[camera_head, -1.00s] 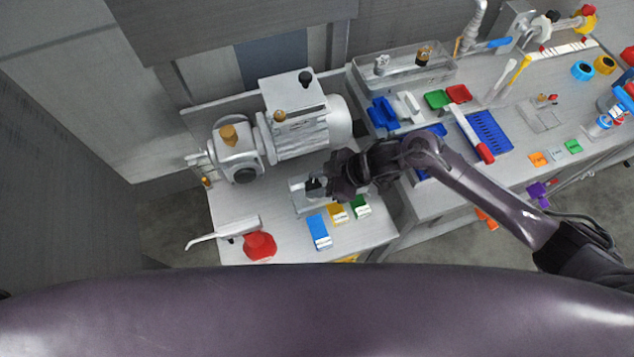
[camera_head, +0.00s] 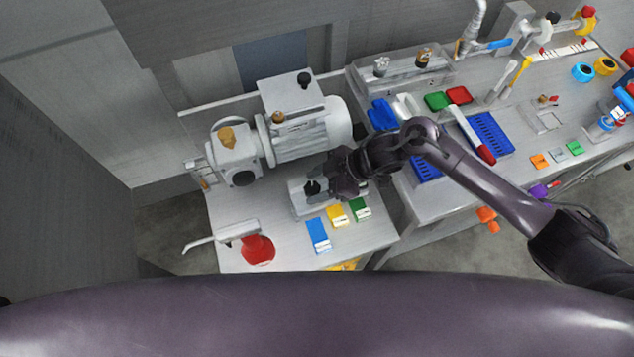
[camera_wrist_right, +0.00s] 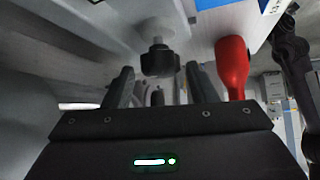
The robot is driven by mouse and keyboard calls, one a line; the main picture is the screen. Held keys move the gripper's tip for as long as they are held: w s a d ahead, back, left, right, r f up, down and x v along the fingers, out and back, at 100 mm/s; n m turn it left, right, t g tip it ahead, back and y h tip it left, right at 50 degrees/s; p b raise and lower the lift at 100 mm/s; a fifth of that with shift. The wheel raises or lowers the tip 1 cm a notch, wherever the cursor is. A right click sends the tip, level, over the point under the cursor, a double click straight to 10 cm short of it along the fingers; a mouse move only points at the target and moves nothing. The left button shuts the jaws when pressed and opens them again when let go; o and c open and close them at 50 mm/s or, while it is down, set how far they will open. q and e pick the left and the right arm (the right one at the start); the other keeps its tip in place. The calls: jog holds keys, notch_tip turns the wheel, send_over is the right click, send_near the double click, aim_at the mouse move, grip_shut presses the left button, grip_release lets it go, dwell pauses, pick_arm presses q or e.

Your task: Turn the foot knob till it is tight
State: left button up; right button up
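The foot knob is a small black knob on a light grey foot block (camera_head: 298,206), in front of the motor; the knob (camera_head: 312,188) shows just left of my right gripper (camera_head: 330,182) in the head view. In the right wrist view the black lobed knob (camera_wrist_right: 159,60) sits on a pale metal stem. My right gripper's fingers (camera_wrist_right: 160,88) are apart, with the knob ahead of the gap and nothing held between them. I cannot tell whether a finger touches the knob. My left gripper is not in view.
The grey motor (camera_head: 300,140) stands behind the foot block. Blue (camera_head: 318,235), yellow (camera_head: 337,215) and green (camera_head: 360,208) blocks lie in front. A red-capped item (camera_head: 257,250) lies front left. The bench (camera_head: 440,200) to the right is crowded.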

jog(key=shift+o, duration=0.4)
jog(key=shift+d, duration=0.1)
jog(key=shift+d+r, duration=0.2)
jog(key=b+v, duration=0.1)
jog(key=v, duration=0.6)
jog(key=shift+r, duration=0.2)
jog(key=a+f+h+p, duration=0.2)
jog(key=a+p, duration=0.1)
jog(key=p, duration=0.1)
jog(key=a+f+h+p, duration=0.2)
jog(key=a+f+p, duration=0.1)
jog(key=shift+f+h+p, duration=0.25)
jog(key=shift+h+p, duration=0.05)
jog(key=shift+p, duration=0.1)
